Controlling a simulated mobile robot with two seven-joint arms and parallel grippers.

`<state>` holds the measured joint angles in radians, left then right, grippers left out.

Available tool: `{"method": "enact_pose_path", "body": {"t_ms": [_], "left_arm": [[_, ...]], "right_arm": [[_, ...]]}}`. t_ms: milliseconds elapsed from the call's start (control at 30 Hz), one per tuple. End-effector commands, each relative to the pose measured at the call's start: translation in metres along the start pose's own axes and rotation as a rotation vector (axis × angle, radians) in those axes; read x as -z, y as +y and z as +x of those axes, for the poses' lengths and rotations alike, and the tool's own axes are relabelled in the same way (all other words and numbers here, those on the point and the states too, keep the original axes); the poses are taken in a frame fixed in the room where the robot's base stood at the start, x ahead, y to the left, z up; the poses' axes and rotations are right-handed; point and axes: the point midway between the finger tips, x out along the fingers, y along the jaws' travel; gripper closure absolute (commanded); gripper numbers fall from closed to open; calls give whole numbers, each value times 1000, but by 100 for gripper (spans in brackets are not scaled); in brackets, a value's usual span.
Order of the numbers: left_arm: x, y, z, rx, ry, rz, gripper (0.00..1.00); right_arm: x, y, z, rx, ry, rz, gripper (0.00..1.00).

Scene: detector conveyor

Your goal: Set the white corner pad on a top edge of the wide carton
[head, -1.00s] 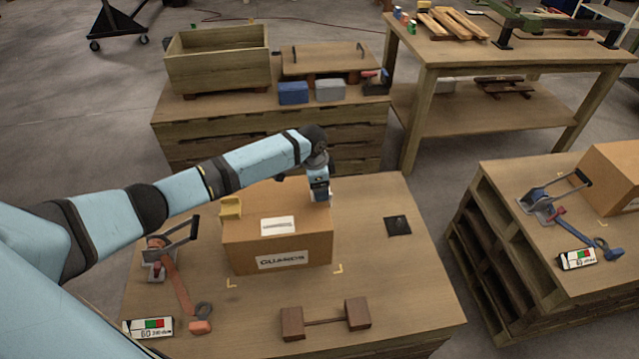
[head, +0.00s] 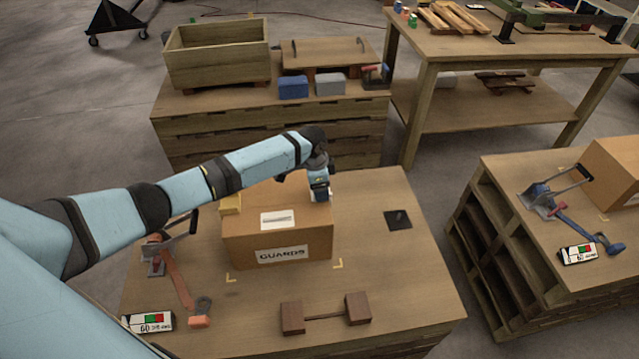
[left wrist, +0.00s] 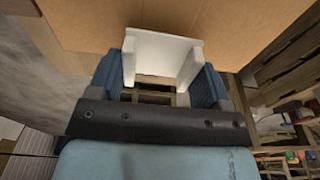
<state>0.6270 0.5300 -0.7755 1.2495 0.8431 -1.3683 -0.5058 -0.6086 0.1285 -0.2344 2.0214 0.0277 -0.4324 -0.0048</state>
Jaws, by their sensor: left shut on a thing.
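The wide carton (head: 311,241), brown with a "GUARDS" label on its front, stands on the near wooden table. My left gripper (head: 320,191) is at its top right edge, pointing down. In the left wrist view the gripper (left wrist: 158,85) is shut on the white corner pad (left wrist: 160,47), an angled white piece between two blue fingers. The pad is right against the carton's cardboard (left wrist: 240,25); I cannot tell whether it touches. In the head view the gripper mostly hides the pad. A yellow corner pad (head: 230,203) sits on the carton's top left edge. My right gripper is not in view.
A strap tool (head: 160,255) lies left of the carton, with a small label box (head: 148,322) in front. A brown wooden holder (head: 325,317) lies in front and a black square (head: 398,220) to the right. The table's right side is mostly clear.

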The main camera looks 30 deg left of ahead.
Motion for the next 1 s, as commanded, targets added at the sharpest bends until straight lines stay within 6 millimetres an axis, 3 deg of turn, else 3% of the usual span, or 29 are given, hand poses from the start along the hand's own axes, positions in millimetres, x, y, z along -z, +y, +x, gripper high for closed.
{"method": "enact_pose_path", "body": {"t_ms": [367, 400, 500, 533, 833, 1000], "left_arm": [[-1, 0, 10, -1, -1, -1, 53], [-1, 0, 10, 0, -1, -1, 26], [-1, 0, 10, 0, 0, -1, 3], [-1, 0, 10, 0, 0, -1, 0], [-2, 0, 10, 0, -1, -1, 0], [-1, -1, -18, 3, 2, 0, 0]], "right_arm": [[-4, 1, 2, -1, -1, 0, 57], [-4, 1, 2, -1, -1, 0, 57], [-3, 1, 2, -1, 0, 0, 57], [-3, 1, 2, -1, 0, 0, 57], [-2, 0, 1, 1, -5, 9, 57], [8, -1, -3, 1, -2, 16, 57]]}}
